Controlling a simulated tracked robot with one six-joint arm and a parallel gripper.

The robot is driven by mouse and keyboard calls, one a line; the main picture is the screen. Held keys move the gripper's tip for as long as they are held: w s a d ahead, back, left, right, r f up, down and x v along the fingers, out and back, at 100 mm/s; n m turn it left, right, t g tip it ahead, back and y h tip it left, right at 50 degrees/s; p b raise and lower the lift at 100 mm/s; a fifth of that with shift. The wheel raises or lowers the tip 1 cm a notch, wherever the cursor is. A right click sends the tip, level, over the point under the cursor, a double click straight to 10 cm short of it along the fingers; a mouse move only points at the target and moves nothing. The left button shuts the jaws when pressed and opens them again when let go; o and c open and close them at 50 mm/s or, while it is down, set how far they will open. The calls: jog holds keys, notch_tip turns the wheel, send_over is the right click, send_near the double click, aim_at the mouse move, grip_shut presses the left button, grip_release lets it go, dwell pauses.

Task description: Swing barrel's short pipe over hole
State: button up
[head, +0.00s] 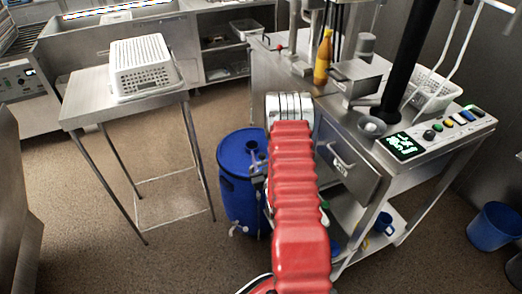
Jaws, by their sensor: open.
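A blue barrel (232,200) stands upright on the floor left of the steel machine. On its blue lid (236,146) a short pipe (256,149) shows at the right side, close to my arm. I cannot make out the hole. Small pale fittings show low on the barrel's front. My red arm stretches up the middle of the picture and covers the barrel's right edge. My gripper does not show clearly; the arm hides the space behind it. Small grey parts between barrel and arm are too small to tell.
A steel table (90,95) with an upturned white perforated basket (143,66) stands at left. The machine at right has a drawer (345,162), a control panel (442,132) and a yellow bottle (323,58). A blue bucket (495,228) stands at far right. Brown floor is free between table and barrel.

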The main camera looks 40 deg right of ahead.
jog(key=shift+x, duration=1.5)
jog(key=shift+c, duration=0.6)
grip_shut()
jog(key=shift+w+d, duration=0.1)
jog(key=shift+d, duration=0.05)
